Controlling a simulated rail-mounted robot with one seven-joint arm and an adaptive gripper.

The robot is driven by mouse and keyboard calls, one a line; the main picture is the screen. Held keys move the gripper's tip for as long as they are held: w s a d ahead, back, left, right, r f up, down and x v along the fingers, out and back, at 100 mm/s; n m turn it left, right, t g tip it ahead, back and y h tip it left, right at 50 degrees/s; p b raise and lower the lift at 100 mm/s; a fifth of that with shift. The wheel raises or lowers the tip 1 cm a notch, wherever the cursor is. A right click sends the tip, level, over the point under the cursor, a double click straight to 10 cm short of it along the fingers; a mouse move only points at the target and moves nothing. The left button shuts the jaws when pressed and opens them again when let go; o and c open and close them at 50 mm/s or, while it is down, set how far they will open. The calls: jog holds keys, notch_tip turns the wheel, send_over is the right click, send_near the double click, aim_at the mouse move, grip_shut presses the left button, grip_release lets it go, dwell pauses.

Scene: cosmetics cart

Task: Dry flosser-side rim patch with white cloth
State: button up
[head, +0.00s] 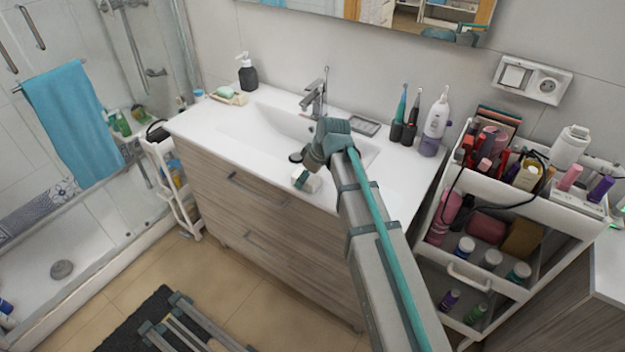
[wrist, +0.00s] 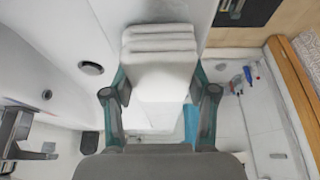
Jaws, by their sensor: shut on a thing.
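My gripper (head: 306,172) is over the front part of the white washbasin (head: 405,181), its fingers shut on a folded white cloth (head: 313,184). The cloth also shows in the wrist view (wrist: 160,72), layered, gripped between the two fingers. Whether it touches the basin rim I cannot tell. The white and purple flosser (head: 435,122) stands upright at the basin's back right corner. My arm covers part of the right side of the basin, and no wet patch can be made out on the rim there.
The tap (head: 316,95) rises at the back. A grey dish (head: 362,126) and two electric toothbrushes (head: 405,118) stand between it and the flosser. The soap pump (head: 247,73) is at the back left. A loaded cosmetics cart (head: 560,207) stands close at the right.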

aim_at(318, 184)
jog(key=shift+w+a+f, duration=0.1)
jog(key=shift+w+a, duration=0.65)
jog(key=shift+a, duration=0.3)
jog(key=shift+w+a, duration=0.7)
jog(key=shift+a, duration=0.35)
jog(key=shift+s+d, duration=0.7)
jog(key=shift+d, duration=0.35)
jog(key=shift+s+d, duration=0.7)
jog(key=shift+d, duration=0.3)
jog(key=shift+s+d, duration=0.7)
jog(key=shift+d, duration=0.25)
jog(key=shift+s+d, duration=0.65)
jog(key=shift+d, duration=0.25)
jog(key=shift+r+p, duration=2.3)
jog(key=shift+r, duration=1.2)
